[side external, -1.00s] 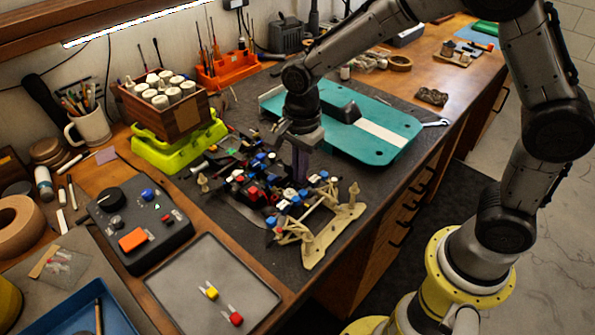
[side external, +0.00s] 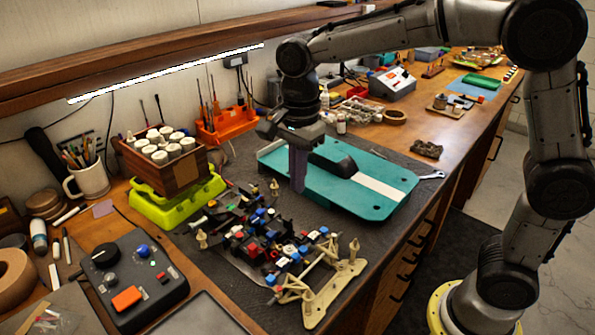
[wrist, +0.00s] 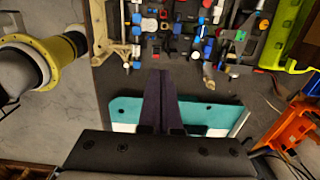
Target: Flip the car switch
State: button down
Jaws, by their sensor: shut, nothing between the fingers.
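The car chassis (side external: 268,240) lies on the dark mat, a dense cluster of red, blue, white and black parts with a beige bumper frame (side external: 325,285) at its front end. It also shows along the top of the wrist view (wrist: 170,35). I cannot tell which small part is the switch. My gripper (side external: 299,188) points down with its dark purple fingers together and empty. It appears raised, behind the chassis and in front of the teal car body (side external: 345,185). In the wrist view the closed fingertips (wrist: 161,74) appear over bare mat, just below the chassis.
A control box (side external: 134,282) with knob and orange button sits left of the chassis. A lime-green stand (side external: 165,208) holding a wooden box of white-capped bottles (side external: 165,160) is behind left. An orange tool holder (side external: 226,125) stands at the back.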

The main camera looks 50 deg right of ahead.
aim_at(305, 233)
jog(key=shift+r, duration=0.6)
jog(key=shift+s+d+r, duration=0.1)
jog(key=shift+s+d, duration=0.1)
jog(key=shift+d, duration=0.55)
notch_tip(305, 233, down, 14)
jog(key=shift+d+f, duration=0.1)
dwell(0.4)
